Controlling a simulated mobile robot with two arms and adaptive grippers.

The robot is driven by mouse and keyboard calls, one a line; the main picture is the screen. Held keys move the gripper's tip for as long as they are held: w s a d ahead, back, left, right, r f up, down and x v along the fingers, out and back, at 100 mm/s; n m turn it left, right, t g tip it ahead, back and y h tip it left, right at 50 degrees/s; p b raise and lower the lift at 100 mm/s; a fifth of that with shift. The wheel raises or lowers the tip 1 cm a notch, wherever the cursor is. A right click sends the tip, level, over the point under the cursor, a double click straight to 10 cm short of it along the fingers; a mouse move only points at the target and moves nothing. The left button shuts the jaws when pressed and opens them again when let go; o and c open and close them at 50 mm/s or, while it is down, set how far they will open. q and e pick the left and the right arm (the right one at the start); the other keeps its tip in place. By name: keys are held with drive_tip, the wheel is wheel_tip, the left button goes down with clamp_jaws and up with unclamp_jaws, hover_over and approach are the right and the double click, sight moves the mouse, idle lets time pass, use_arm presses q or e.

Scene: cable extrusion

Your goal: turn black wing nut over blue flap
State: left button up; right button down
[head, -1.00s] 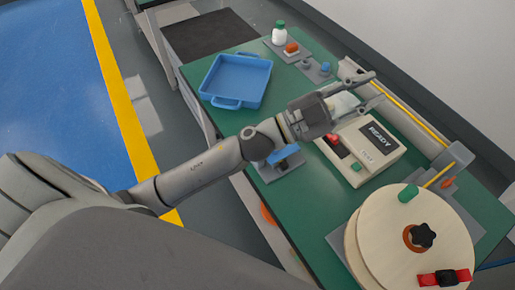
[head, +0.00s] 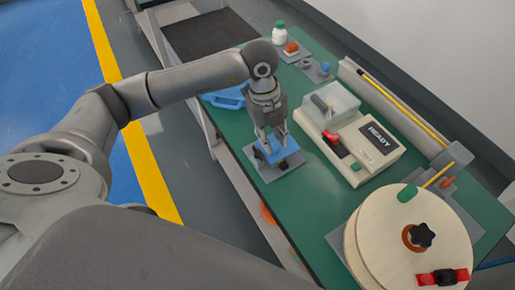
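The blue flap (head: 269,154) sits on a small grey plate near the table's left edge. A small black part, which looks like the wing nut (head: 284,165), shows just below and right of the flap; its exact shape is too small to tell. My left gripper (head: 271,144) points down over the flap, its two fingers apart, one on each side of the flap's upper part. I cannot tell whether the fingers touch it. The gripper hides part of the flap. My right gripper is not in view.
A cream device with a READY display (head: 378,136) and clear cover stands to the right. A wooden reel (head: 380,225) with a black star knob is at the lower right. A blue tray (head: 228,98) is partly behind my arm. Green table (head: 310,205) is bare between.

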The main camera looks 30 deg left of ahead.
use_arm(q)
drive_tip(key=n+y, duration=0.1)
drive_tip(key=y, duration=0.1)
hover_over(258, 151)
wheel_tip(258, 151, down, 10)
drive_tip(key=shift+f+p, duration=0.1)
drive_tip(key=shift+p, duration=0.85)
clamp_jaws()
